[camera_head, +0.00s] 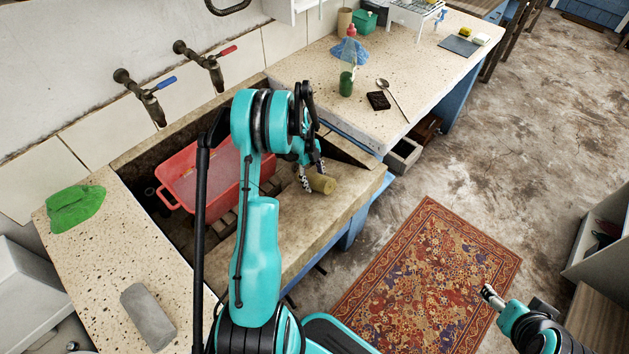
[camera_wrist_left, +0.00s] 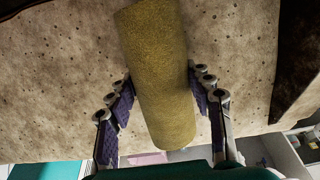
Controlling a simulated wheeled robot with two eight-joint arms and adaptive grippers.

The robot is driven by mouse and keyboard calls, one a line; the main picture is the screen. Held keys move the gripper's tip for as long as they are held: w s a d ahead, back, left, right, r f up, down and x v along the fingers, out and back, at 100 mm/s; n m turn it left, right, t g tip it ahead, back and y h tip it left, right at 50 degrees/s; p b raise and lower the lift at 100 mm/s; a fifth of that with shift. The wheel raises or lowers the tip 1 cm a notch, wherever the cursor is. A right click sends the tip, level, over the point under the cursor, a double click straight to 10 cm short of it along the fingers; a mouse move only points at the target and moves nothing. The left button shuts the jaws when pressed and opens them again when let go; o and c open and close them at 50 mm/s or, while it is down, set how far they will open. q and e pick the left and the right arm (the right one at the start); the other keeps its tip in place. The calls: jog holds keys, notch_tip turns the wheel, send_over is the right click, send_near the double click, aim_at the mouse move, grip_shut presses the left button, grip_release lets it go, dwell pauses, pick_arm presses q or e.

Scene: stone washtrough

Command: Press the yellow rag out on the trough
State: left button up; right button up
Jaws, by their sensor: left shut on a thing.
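The yellow rag (camera_head: 324,184) is a thick mustard-coloured roll near the front right of the stone trough (camera_head: 290,250). My left gripper (camera_head: 312,178) is shut on it, with one finger on each side of the roll. In the left wrist view the rag (camera_wrist_left: 158,70) runs lengthwise between the fingers of the left gripper (camera_wrist_left: 160,92), over the speckled stone. I cannot tell whether the rag touches the stone. My right gripper (camera_head: 489,292) is low at the right, over the floor side, away from the trough; its jaw state is unclear.
A red basin (camera_head: 181,186) sits inside the trough, partly behind my left arm. Two taps (camera_head: 146,95) are on the wall above. A green cloth (camera_head: 75,207) and a grey block (camera_head: 148,316) lie on the left counter. A bottle (camera_head: 346,82) stands on the right counter.

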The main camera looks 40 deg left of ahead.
pick_arm(q)
jog(key=shift+d, duration=0.1)
jog(key=shift+w+a+r+p, duration=0.1)
jog(key=shift+a+r+p, duration=0.1)
jog(key=shift+r+p, duration=0.15)
jog(key=shift+c, duration=0.6)
jog(key=shift+a+p+v, duration=0.25)
jog(key=shift+p+v, duration=0.5)
jog(key=shift+v, duration=0.8)
jog(key=shift+a+p+v, duration=0.25)
jog(key=shift+p+v, duration=0.5)
jog(key=shift+v, duration=0.85)
jog(key=shift+c, duration=0.8)
jog(key=shift+f, duration=0.2)
